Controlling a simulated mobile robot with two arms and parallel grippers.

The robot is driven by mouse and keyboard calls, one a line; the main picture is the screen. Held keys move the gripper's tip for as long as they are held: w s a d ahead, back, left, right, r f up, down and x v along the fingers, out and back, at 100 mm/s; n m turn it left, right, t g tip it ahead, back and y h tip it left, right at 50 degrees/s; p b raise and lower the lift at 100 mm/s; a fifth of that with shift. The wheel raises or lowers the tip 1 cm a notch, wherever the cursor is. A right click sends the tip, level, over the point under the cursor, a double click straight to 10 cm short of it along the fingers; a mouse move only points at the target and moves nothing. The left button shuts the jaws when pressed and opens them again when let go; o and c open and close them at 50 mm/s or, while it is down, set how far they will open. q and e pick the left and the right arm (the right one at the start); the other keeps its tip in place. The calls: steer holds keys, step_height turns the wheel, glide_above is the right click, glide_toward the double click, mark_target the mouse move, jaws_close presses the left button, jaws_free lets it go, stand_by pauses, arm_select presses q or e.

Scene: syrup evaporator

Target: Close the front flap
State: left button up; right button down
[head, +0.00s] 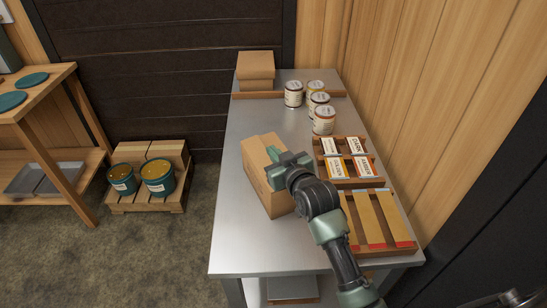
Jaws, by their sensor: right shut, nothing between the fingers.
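A brown cardboard box (257,190) stands on the metal table (237,235), set at an angle, with dark print on its left side. My right gripper (274,156) is shut and empty, over the top of the box near its right edge. I cannot tell whether it touches the cardboard. The gripper and wrist cover part of the box's top and right side. The front flap cannot be made out clearly, so I cannot tell how far it is folded. My left gripper is not in view.
Labelled cans (293,94) stand at the table's back right. A wooden card rack (340,181) and a slatted tray (350,222) lie right of the box. Flat cartons (255,66) are stacked at the back. The table's left strip is clear.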

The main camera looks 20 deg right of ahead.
mark_target(263, 161)
steer(key=shift+x, duration=1.05)
steer(key=f, duration=0.2)
steer(key=shift+w+d+f, duration=0.15)
steer(key=shift+w+f, duration=0.1)
steer(key=shift+w, duration=0.1)
steer(key=shift+f+p, duration=0.3)
steer(key=shift+f, duration=0.05)
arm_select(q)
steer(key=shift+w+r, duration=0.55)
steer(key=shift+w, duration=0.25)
arm_select(e)
steer(key=shift+d+f, duration=0.15)
steer(key=shift+f, duration=0.4)
